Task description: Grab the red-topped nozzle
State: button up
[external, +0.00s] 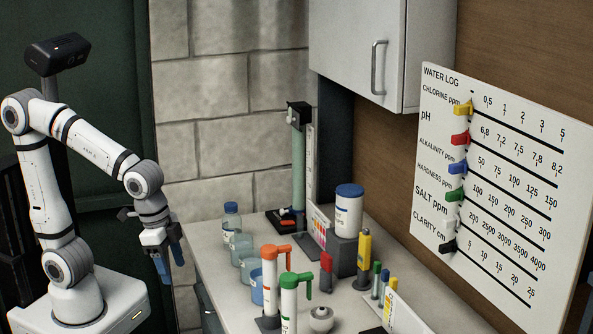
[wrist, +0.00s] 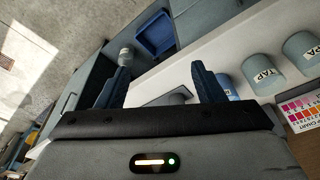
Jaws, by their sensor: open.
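A small upright piece with a red top (external: 326,262) stands on the counter in the external view, right of the tall green-handled tube; it is the reddest-topped item, and I cannot make out a nozzle shape. It does not show in the wrist view. My gripper (external: 168,262) hangs pointing down left of the counter, well apart from the red-topped piece. In the wrist view my gripper (wrist: 160,78) has its two dark blue fingers spread, with nothing held between them.
Orange-handled (external: 269,280) and green-handled (external: 289,305) tubes stand in front. Clear cups and a blue-capped bottle (external: 231,222) line the counter's left edge. A yellow tool (external: 364,252) stands right.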

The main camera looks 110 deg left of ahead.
jog(key=w+a+r+n+y+p, duration=0.15)
jog(key=w+a+n, duration=0.25)
jog(key=w+a, duration=0.8)
jog(key=n+p, duration=0.2)
jog(key=n, duration=0.2)
send_over(328, 268)
jog(key=s, duration=0.2)
jog(key=shift+y, duration=0.35)
jog(key=f, duration=0.4)
jog(key=shift+s+d, duration=0.15)
jog(key=shift+s, duration=0.05)
jog(key=shift+w+a+f, duration=0.15)
jog(key=shift+a+f, duration=0.1)
jog(key=p+x, duration=0.1)
jog(key=x, duration=0.6)
jog(key=shift+a+f, duration=0.2)
jog(key=shift+c, duration=0.3)
jog(key=c, duration=1.2)
jog(key=shift+o, duration=0.2)
